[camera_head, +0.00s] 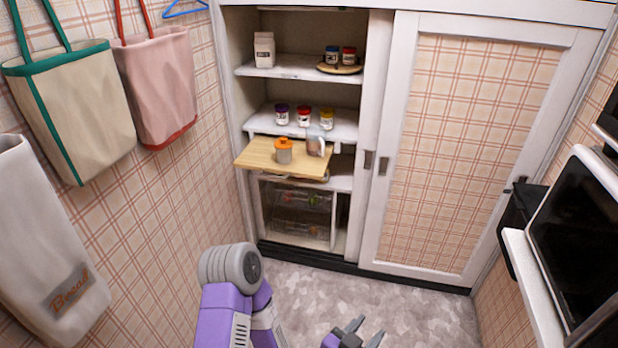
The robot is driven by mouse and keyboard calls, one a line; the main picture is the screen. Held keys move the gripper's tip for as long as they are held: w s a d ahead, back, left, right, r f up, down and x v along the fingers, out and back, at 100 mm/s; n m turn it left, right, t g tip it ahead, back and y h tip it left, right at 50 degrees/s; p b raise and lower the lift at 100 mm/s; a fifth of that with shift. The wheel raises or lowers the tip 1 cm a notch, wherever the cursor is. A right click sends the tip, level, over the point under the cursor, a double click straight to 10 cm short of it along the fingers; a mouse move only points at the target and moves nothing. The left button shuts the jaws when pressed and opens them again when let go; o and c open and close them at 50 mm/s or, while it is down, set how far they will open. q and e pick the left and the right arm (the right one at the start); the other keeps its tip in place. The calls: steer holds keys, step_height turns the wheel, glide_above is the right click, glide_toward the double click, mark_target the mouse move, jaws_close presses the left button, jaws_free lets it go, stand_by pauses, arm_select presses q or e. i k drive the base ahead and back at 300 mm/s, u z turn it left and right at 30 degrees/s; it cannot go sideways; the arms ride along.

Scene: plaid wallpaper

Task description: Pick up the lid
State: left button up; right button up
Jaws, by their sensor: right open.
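An orange lid (284,143) sits on top of a small jar (284,156) with an orange-brown body. The jar stands upright on a light wooden pull-out board (258,153) in the open cabinet. My right gripper (367,329) is at the bottom edge of the view, low over the floor. It is open with nothing between its fingers, far in front of the board and well apart from the lid. My left gripper is not in view.
A grey-white container (316,143) stands close right of the jar. Several small jars (303,117) line the shelf behind. A sliding door (460,140) covers the cabinet's right half. A microwave (590,240) is at right; bags (75,105) hang at left. The floor (400,300) looks clear.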

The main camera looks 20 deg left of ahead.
mark_target(283, 143)
steer(key=i, duration=2.35)
steer(key=u, duration=1.95)
steer(key=i, duration=0.5)
steer(key=u, duration=0.1)
